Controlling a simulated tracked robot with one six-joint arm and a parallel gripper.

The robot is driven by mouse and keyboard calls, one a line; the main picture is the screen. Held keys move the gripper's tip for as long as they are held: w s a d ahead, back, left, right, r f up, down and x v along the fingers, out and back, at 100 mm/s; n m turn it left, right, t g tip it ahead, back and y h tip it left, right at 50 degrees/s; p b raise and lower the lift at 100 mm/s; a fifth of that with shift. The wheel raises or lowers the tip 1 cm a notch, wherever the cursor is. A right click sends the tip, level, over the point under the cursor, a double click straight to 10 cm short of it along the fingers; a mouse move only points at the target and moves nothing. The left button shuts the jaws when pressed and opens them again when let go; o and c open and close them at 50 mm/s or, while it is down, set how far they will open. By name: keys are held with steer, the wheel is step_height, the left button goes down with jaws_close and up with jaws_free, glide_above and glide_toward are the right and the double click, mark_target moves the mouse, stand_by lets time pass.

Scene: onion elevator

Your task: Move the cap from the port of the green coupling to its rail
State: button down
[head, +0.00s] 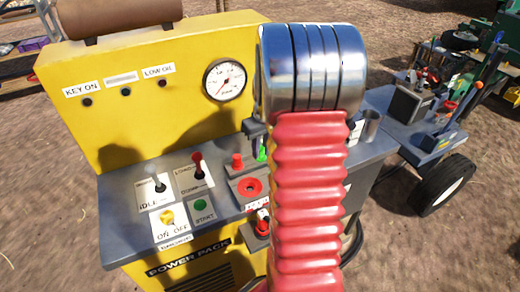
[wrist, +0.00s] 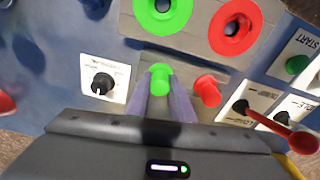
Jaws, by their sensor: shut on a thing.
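In the wrist view the green coupling (wrist: 163,12) is a green ring at the top edge, its upper part cut off. No cap covers the part of it that shows. My gripper (wrist: 163,95) is shut on the green cap (wrist: 160,76), below the ring and level with the red cap (wrist: 207,90). I cannot tell whether the green cap touches its rail. In the head view a bit of the green cap (head: 262,153) shows under my gripper (head: 256,131). My red-sleeved arm hides the green coupling there.
The red coupling (wrist: 236,26) is right of the green one in the wrist view. A knob (wrist: 103,84) is to the left. A red-handled lever (wrist: 270,119) and the green start button (wrist: 297,64) are to the right. A gauge (head: 225,80) is on the yellow back panel.

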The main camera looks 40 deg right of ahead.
steer(key=c, duration=1.5)
jaws_free()
steer(key=shift+o, duration=0.3)
steer(key=o, duration=0.4)
steer(key=shift+c, duration=0.2)
steer(key=shift+r, duration=0.15)
steer(key=shift+r, duration=3.35)
